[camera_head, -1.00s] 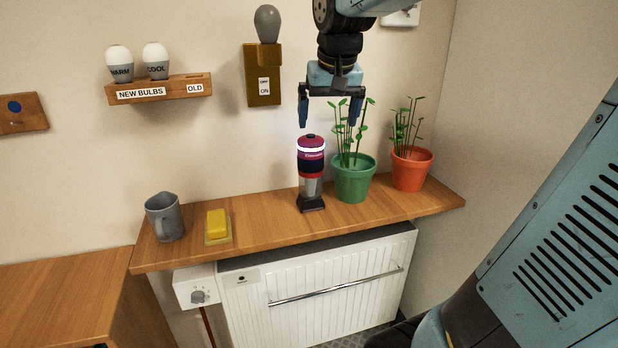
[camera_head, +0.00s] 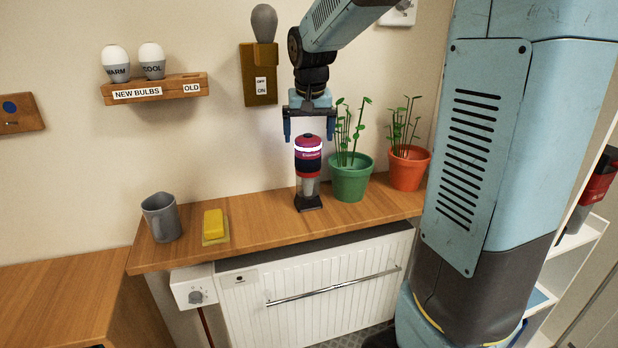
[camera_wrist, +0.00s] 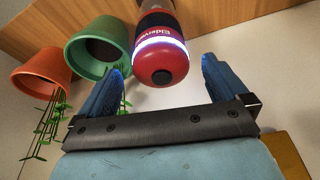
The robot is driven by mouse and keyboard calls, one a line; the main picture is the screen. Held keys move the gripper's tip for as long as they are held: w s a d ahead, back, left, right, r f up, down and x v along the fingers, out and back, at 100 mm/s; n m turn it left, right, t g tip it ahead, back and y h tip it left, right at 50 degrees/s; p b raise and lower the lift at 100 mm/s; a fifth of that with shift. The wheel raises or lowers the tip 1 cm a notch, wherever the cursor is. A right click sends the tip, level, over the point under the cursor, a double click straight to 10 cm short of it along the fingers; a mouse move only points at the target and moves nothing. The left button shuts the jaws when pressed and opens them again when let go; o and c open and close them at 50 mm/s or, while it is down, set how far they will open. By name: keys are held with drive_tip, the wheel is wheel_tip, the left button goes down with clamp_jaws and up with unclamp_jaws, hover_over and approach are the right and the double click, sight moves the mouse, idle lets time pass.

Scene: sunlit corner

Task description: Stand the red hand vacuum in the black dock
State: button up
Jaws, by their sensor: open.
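The red hand vacuum (camera_head: 308,162) stands upright on the wooden shelf, with a white glowing band, a clear lower part and a black foot (camera_head: 308,203). I cannot tell whether that foot is its nozzle or the black dock. My gripper (camera_head: 309,138) points down at the vacuum's top, open, one finger at each side of it. In the wrist view the vacuum's rounded red top (camera_wrist: 162,62) shows between the two blue fingers (camera_wrist: 163,68), with a gap at each side.
A green pot (camera_head: 351,180) with a plant stands close right of the vacuum, an orange pot (camera_head: 408,168) beyond it. A grey mug (camera_head: 161,217) and a yellow block (camera_head: 213,223) stand left. A white rack (camera_head: 572,240) at far right holds a red and dark item (camera_head: 597,188).

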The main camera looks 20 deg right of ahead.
sight(308, 149)
drive_tip(key=shift+x, duration=3.15)
drive_tip(key=shift+w+r, duration=0.1)
clamp_jaws()
